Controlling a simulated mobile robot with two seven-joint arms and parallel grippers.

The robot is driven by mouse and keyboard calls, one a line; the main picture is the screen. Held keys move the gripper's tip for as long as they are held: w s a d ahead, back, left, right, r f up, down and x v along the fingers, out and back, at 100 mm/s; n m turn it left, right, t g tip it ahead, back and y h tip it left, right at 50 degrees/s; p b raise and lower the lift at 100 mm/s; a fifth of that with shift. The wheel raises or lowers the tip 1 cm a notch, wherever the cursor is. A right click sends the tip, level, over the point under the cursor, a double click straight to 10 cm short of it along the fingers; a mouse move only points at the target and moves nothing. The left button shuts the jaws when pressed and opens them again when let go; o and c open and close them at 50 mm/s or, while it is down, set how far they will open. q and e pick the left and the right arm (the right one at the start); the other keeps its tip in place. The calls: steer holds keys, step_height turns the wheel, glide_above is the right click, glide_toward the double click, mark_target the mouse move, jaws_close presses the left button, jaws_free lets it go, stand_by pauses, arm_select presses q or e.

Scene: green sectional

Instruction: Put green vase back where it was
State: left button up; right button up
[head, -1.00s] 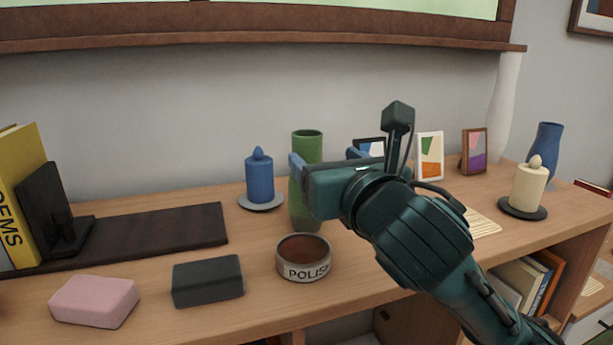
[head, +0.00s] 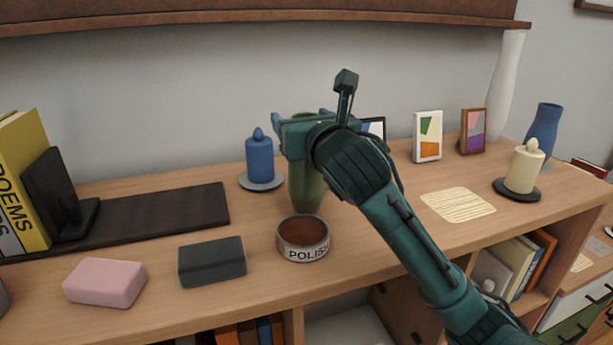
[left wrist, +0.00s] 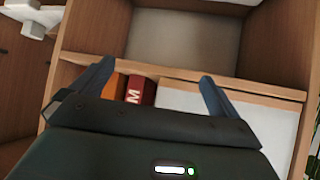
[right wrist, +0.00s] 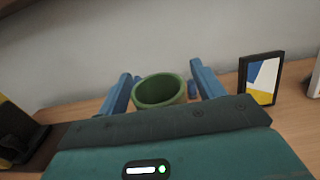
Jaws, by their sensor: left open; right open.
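The green vase (head: 306,190) stands upright on the wooden shelf top, behind the polish tin and right of the blue candle. My right gripper (head: 303,117) is at the vase's upper part and hides its top in the head view. In the right wrist view the vase's round rim (right wrist: 160,91) shows between the two blue fingers, with gaps at the sides; the fingers are open. My left gripper (left wrist: 152,80) shows only in the left wrist view, open and empty, facing the shelf compartments below.
A polish tin (head: 303,240) stands just in front of the vase. A blue candle (head: 259,160) is left of it, and a picture frame (right wrist: 261,78) stands right. A dark block (head: 212,262) and pink block (head: 104,283) lie front left. A paper (head: 458,205) lies right.

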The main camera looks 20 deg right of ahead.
steer(key=shift+c, duration=0.6)
jaws_close()
steer(key=shift+r, duration=0.1)
stand_by(0.3)
